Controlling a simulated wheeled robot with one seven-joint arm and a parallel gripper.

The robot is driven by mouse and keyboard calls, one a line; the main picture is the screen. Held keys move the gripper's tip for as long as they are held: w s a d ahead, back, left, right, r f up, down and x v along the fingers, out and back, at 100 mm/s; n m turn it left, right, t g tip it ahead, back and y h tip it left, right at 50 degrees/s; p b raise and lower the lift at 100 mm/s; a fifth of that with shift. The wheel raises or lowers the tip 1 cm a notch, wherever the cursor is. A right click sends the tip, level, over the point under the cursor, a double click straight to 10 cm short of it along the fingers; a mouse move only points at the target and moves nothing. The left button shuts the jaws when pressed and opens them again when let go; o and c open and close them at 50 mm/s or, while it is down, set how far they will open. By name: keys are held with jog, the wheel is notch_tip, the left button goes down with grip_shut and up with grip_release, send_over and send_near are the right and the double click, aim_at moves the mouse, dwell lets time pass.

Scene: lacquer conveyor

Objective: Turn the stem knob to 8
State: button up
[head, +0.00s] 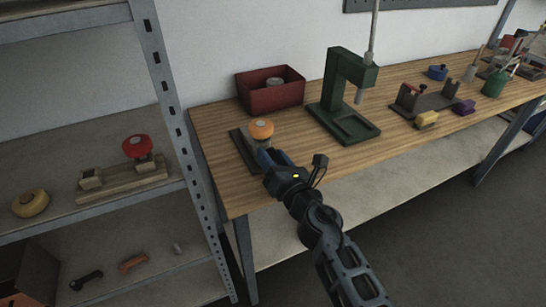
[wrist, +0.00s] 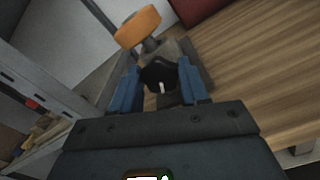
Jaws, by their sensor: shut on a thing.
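A black knob (wrist: 158,76) with a white mark sits between the blue fingers of my gripper (wrist: 160,82) in the wrist view. My gripper is shut on this knob. The knob is at the front of a small grey fitting that carries an orange round handle (wrist: 138,25) on a stem. In the head view the orange handle (head: 261,129) stands near the left end of the bench, and my gripper (head: 271,158) reaches the fitting from the front right, hiding the knob. I cannot read any scale numbers around the knob.
A dark red bin (head: 270,96) stands behind the fitting. A green press (head: 345,105) stands to its right on the wooden bench (head: 222,180). A metal shelf (head: 165,75) with a red-knobbed fitting (head: 136,147) stands close on the left.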

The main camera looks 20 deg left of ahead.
jog(key=m, duration=0.3)
jog(key=shift+m+p, duration=0.3)
jog(key=shift+m, duration=0.1)
jog(key=m, duration=0.4)
jog(key=shift+w+d+f+m+p, duration=0.1)
jog(key=shift+m+p, duration=0.2)
jog(key=shift+p, duration=0.1)
jog(key=m+p, duration=0.1)
jog(key=m, duration=0.3)
jog(key=shift+f, duration=0.1)
jog(key=m, duration=1)
jog(key=shift+f, duration=0.2)
jog(key=m, duration=0.6)
jog(key=shift+f+m, duration=0.1)
jog(key=shift+m, duration=0.3)
